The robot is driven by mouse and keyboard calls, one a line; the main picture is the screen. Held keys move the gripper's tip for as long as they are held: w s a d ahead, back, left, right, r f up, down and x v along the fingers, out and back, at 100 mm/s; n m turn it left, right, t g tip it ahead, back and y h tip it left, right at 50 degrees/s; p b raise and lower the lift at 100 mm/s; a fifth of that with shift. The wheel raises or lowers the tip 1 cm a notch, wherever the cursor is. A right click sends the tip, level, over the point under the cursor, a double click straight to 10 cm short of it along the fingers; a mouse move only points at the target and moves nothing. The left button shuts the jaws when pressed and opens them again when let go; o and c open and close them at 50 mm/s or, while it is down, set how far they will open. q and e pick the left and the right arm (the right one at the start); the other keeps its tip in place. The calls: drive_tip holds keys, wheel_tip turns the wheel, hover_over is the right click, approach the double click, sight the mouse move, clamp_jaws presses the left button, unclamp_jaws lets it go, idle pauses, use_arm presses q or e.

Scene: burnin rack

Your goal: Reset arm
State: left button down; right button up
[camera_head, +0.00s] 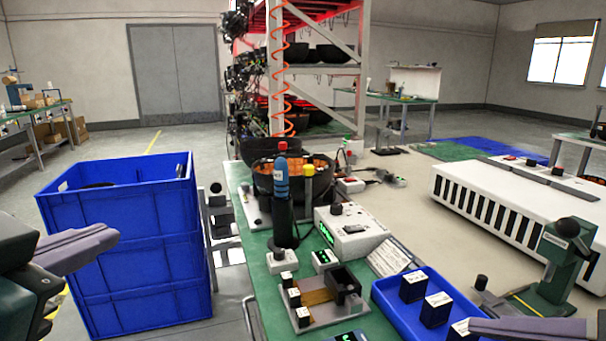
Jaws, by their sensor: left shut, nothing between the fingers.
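My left gripper (78,246) comes in from the left edge, beside the stacked blue crates. Its grey-purple fingers are together with nothing between them. It is in the air, away from the bench items. A similar grey-purple finger of my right gripper (525,328) shows at the bottom right edge, in front of the blue tray's right side. The rest of the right gripper is cut off, so I cannot tell how its fingers stand.
Blue crates (125,240) are stacked at the left. The green bench (262,290) holds a white instrument (350,232), a dark fixture (344,284), and a blue tray (392,297) with small dark blocks. A green press (566,262) stands right. A rack (318,71) stands behind.

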use_arm(q)
drive_tip(key=s+f+n+g+h+p, duration=0.1)
drive_tip(key=s+f+n+g+p, duration=0.15)
drive_tip(key=s+g+p, duration=1.3)
use_arm(e)
drive_tip(key=s+d+r+m+g+h+b, duration=0.1)
drive_tip(key=s+d+m+g+b, duration=0.2)
drive_tip(key=s+m, duration=0.35)
drive_tip(key=s+d+r+m+g+h+b, duration=0.1)
drive_tip(key=s+d+r+m+g+b, duration=0.2)
drive_tip(key=s+m, duration=0.35)
use_arm(q)
drive_tip(key=s+r+t+p, duration=0.2)
drive_tip(key=r+p, duration=1.5)
drive_tip(key=r, duration=0.1)
drive_tip(key=s+r+t+p, duration=0.2)
drive_tip(key=r+p, duration=1.5)
drive_tip(key=r, duration=0.1)
drive_tip(key=shift+s+d+p, duration=0.25)
drive_tip(key=shift+s+p, duration=0.1)
drive_tip(key=shift+p, duration=0.05)
use_arm(e)
wheel_tip(320, 180, up, 35)
drive_tip(key=shift+w+a+n, duration=0.35)
drive_tip(key=shift+a+n, duration=0.05)
drive_tip(key=shift+a, duration=0.05)
use_arm(q)
drive_tip(key=shift+t, duration=0.25)
use_arm(e)
drive_tip(key=shift+f, duration=0.15)
